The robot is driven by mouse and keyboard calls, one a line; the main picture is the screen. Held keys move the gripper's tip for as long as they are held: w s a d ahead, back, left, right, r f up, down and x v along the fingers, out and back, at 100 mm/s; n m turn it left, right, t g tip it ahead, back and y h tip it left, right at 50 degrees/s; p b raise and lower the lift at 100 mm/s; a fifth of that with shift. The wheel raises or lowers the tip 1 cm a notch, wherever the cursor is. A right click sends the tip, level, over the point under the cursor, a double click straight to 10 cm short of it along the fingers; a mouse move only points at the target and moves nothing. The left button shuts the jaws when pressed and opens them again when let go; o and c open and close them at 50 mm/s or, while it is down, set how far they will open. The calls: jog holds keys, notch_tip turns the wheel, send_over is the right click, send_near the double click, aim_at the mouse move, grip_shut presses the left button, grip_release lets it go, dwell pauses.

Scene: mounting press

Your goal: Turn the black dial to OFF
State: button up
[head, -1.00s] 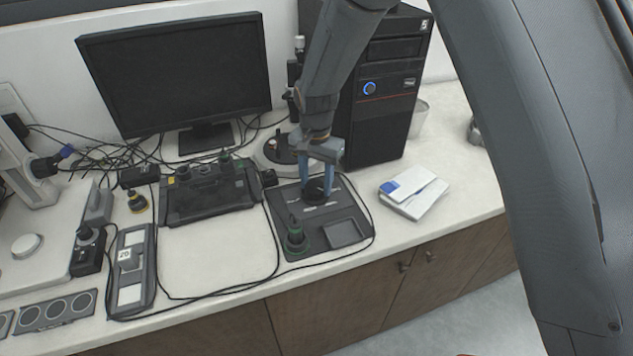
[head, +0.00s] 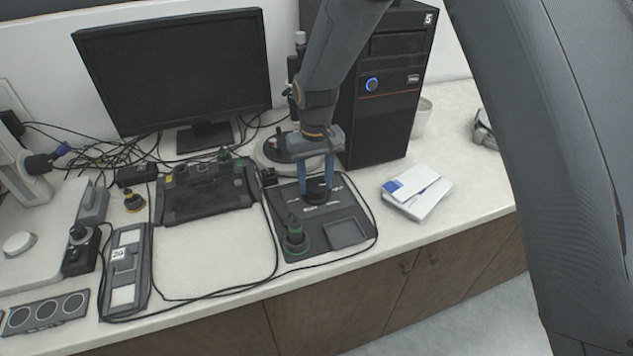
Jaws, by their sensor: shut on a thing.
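The black dial (head: 318,190) sits on a dark flat control panel (head: 352,213) on the white counter. My gripper (head: 316,187) comes down from above with its blue fingers on either side of the dial, shut on it. The fingers partly cover the dial, and the markings around it are too small to read. A green-ringed knob (head: 295,240) stands at the panel's front left, apart from my gripper.
A black computer tower (head: 390,100) stands close behind my gripper, and a monitor (head: 175,70) is at the back left. White booklets (head: 416,192) lie to the right. A dark control box (head: 205,192) is to the left. Cables run around the panel.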

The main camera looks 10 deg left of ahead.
aim_at(315, 184)
jog(key=shift+w+r+n, duration=0.1)
jog(key=shift+n, duration=1)
jog(key=shift+a, duration=0.1)
jog(key=o, duration=1.1)
jog(key=shift+c, duration=0.2)
jog(key=shift+b, duration=0.3)
notch_tip(315, 184, up, 8)
jog(key=shift+f+b, duration=0.1)
jog(key=shift+b, duration=0.95)
